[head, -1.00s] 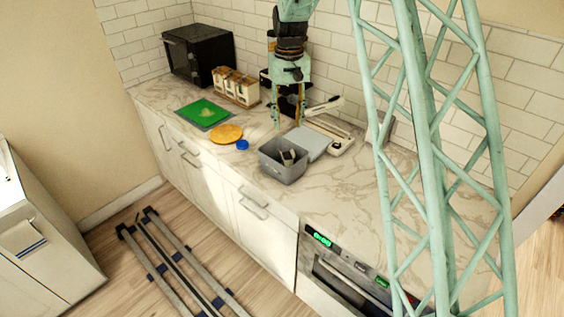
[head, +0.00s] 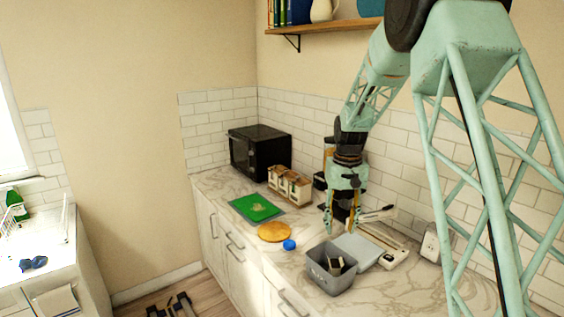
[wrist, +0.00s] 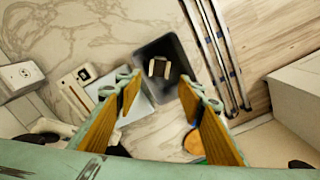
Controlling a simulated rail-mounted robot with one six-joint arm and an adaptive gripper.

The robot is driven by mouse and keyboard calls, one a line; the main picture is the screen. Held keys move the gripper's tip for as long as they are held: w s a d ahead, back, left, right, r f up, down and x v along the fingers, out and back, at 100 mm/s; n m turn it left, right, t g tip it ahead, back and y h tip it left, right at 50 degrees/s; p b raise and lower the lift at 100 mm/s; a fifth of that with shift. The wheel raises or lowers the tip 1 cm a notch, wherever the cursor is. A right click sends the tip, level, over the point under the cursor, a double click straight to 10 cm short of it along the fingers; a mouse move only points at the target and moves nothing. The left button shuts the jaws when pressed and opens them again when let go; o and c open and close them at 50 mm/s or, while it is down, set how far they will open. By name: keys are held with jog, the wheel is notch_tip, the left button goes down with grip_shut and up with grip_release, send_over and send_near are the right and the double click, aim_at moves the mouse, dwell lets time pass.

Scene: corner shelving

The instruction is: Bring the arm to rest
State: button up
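My gripper (head: 342,218) hangs pointing down over the marble counter (head: 385,295), just behind the grey bin in the head view. In the wrist view my gripper (wrist: 160,88) has its two orange-padded fingers spread wide with nothing between them. The grey bin (head: 328,280) holds a small dark and white item. The bin (wrist: 150,60) also shows beyond the fingertips in the wrist view, with the same item (wrist: 159,68) inside. My arm reaches in from the upper right of the head view.
A flat grey lid (head: 358,248) and a white paper trimmer (head: 390,252) lie right of the gripper. A shelf (head: 325,27) hangs above.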

jog(key=s+r+t+b, duration=0.1)
jog(key=s+r+b, duration=0.1)
jog(key=s+r, duration=0.55)
jog(key=s+r+b, duration=0.2)
jog(key=s+r, duration=0.2)
jog(key=s, duration=0.6)
jog(key=s+r+t+b, duration=0.1)
jog(key=s+r+b, duration=0.1)
jog(key=s+r, duration=0.5)
jog(key=s+f+t+b, duration=0.1)
jog(key=s+f+b, duration=0.1)
jog(key=s, duration=1.3)
jog(key=s+f+b, duration=0.3)
jog(key=s+f, duration=0.1)
jog(key=s, duration=1.2)
jog(key=shift+t, duration=0.4)
jog(key=shift+s, duration=0.1)
